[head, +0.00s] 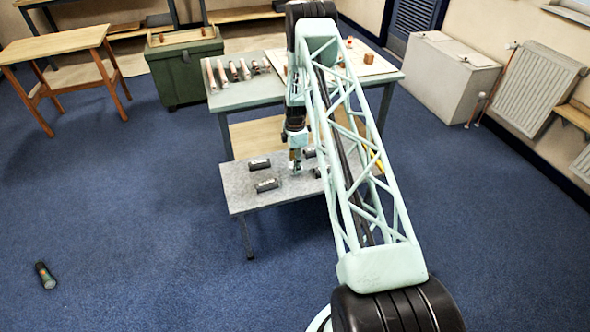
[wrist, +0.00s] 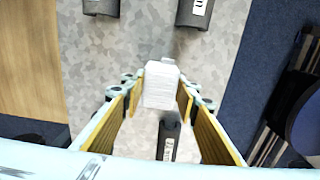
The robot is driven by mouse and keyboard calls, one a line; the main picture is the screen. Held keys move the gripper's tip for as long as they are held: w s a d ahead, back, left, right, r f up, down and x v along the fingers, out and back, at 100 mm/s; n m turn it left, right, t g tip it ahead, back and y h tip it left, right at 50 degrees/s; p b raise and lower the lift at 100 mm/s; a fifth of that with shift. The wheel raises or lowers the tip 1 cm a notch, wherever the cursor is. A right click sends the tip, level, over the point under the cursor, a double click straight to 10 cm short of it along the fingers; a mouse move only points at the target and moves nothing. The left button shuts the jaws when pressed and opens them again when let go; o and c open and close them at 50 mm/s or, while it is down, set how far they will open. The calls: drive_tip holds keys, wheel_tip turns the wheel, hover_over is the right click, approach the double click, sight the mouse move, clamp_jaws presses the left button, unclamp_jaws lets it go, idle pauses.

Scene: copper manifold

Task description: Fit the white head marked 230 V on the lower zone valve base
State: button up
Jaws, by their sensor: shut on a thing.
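My gripper (wrist: 161,94) is shut on a white block-shaped head (wrist: 161,85), with one yellow-padded finger on each side in the wrist view. No 230 V marking is readable on the side that shows. In the head view my gripper (head: 296,167) is low over a grey speckled bench (head: 245,201); the white head is too small there to make out clearly. I cannot tell whether it touches the bench. I cannot pick out the lower zone valve base in either view; my arm hides part of the tables.
Dark grey heads lie on the bench (head: 260,164) (head: 267,185), and one (wrist: 168,140) is close below the white head in the wrist view. Behind stands a green-topped table (head: 245,95) with several copper-coloured pieces and a pale board (head: 370,66).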

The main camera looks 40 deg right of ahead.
drive_tip(key=shift+f, duration=1.15)
drive_tip(key=shift+f+b, duration=0.15)
drive_tip(key=shift+b, duration=0.15)
drive_tip(key=o, duration=1)
drive_tip(key=shift+r, duration=0.2)
wheel_tip(320, 180, up, 12)
drive_tip(key=shift+f+p, duration=0.1)
drive_tip(key=shift+p, duration=1.05)
